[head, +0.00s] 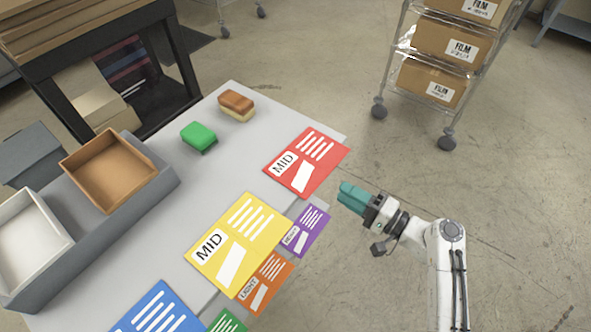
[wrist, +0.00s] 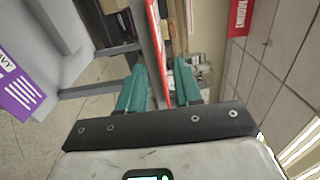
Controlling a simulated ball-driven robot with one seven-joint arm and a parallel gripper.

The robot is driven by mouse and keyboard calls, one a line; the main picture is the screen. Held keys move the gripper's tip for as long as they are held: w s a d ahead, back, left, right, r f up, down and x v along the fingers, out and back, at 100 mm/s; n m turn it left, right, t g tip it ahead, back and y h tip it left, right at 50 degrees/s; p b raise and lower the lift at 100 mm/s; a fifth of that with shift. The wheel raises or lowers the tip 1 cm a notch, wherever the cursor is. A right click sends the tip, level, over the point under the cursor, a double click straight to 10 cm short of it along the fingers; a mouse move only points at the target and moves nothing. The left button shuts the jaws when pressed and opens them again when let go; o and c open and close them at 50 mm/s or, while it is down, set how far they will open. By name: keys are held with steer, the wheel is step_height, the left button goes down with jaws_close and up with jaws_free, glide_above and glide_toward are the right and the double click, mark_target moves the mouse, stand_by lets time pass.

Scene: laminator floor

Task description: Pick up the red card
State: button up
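The red card (head: 307,162), marked MID with white stripes, lies flat at the far right edge of the grey table and sticks out past that edge. My gripper (head: 341,190) has teal fingers and is just off the table edge, close to the card's lower right side. In the wrist view my gripper (wrist: 160,85) is open, with a finger on each side. The red card (wrist: 155,45) shows there nearly edge-on, lined up with the gap between the fingers. I cannot tell whether the fingers touch it.
On the table (head: 165,245) are yellow (head: 236,243), purple (head: 304,231), orange (head: 266,283) and blue (head: 160,312) cards. A green block (head: 198,136) and a brown block (head: 236,105) sit farther back, with trays (head: 108,172) at left. A cart with boxes (head: 432,82) stands beyond open floor.

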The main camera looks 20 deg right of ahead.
steer(key=p, duration=0.1)
glide_toward(296, 172)
steer(key=shift+w, duration=1.5)
steer(key=shift+a+f, duration=0.1)
steer(key=shift+f, duration=0.05)
jaws_close()
